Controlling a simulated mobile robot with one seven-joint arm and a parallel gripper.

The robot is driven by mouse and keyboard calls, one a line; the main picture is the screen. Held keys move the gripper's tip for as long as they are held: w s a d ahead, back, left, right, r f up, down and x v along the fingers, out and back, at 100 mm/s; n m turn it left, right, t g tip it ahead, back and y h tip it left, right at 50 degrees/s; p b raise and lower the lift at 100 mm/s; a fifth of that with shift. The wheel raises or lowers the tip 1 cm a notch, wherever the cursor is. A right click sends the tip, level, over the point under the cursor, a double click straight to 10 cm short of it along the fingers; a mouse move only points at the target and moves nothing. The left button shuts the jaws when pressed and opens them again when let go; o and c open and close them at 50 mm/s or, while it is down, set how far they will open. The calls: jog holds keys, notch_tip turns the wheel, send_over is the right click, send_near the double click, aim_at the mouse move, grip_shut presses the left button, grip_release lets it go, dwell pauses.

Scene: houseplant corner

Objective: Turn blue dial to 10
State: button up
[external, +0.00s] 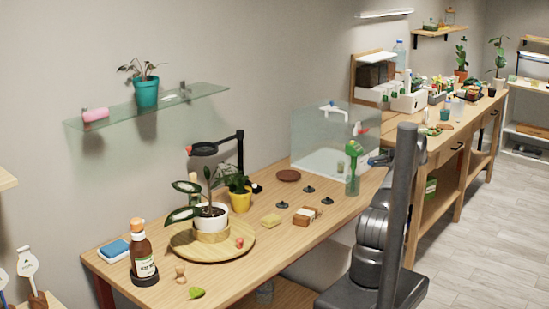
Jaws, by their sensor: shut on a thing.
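My gripper (378,159) is small in the external view, at the right end of the glass-walled basin, just left of my dark column. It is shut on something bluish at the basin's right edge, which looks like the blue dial. My arm and gripper hide most of it, so its numbers and pointer cannot be read. A small red part (360,128) shows near the white tap (333,109), left of and above my gripper.
A green spray bottle (353,182) stands close left of my gripper. The glass-walled basin (318,160) is behind it. A wooden block (305,216) and several dark small pieces lie on the bench. A potted plant (211,217) stands on a round wooden board further left.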

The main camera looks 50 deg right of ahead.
jog(key=shift+d, duration=0.1)
jog(key=o, duration=1)
jog(key=v, duration=1)
jog(key=shift+s+d, duration=0.15)
jog(key=shift+s, duration=0.25)
jog(key=shift+w+r, duration=0.1)
